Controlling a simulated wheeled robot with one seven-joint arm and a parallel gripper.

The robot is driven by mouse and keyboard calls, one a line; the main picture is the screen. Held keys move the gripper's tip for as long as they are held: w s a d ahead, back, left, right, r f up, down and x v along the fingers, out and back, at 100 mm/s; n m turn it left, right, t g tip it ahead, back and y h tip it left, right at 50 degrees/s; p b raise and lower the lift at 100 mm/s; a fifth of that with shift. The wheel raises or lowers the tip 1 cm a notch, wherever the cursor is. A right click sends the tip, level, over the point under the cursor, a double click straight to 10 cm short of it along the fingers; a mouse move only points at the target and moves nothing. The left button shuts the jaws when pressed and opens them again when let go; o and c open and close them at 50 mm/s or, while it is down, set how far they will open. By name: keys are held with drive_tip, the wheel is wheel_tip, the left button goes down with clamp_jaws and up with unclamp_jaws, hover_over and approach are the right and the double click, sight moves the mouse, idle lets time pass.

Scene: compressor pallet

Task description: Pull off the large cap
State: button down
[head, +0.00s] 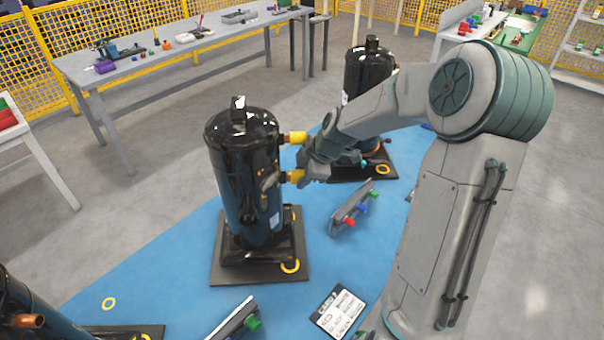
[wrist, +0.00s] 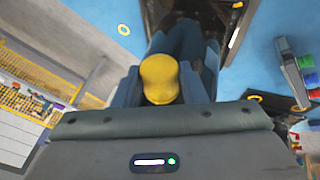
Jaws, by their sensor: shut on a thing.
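The black compressor (head: 245,185) stands upright on a dark base plate, with two yellow caps on its right side. The upper yellow cap (head: 298,138) sits at the end of a copper stub, with nothing around it. The lower yellow cap (head: 295,176) is beside my gripper (head: 303,172). In the wrist view a yellow cap (wrist: 160,80) is between the fingers of my gripper (wrist: 160,88), which is shut on it. This looks like the lower cap. A coppery stub shows at its left in the head view. The fingers hide part of the cap.
A second black compressor (head: 368,75) stands behind, and part of a third (head: 25,310) is at lower left. A tilted rack with coloured pieces (head: 350,208) and a label card (head: 337,308) lie on the blue mat (head: 165,255). A grey workbench (head: 150,70) is at the back.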

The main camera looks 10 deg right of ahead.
drive_tip(key=shift+s+d, duration=0.1)
drive_tip(key=shift+d, duration=0.3)
idle(0.5)
drive_tip(key=shift+s+d+p, duration=0.25)
drive_tip(key=shift+d, duration=1.1)
drive_tip(key=shift+s+d+p, duration=0.2)
drive_tip(key=shift+d+p, duration=0.05)
drive_tip(key=shift+d, duration=1.1)
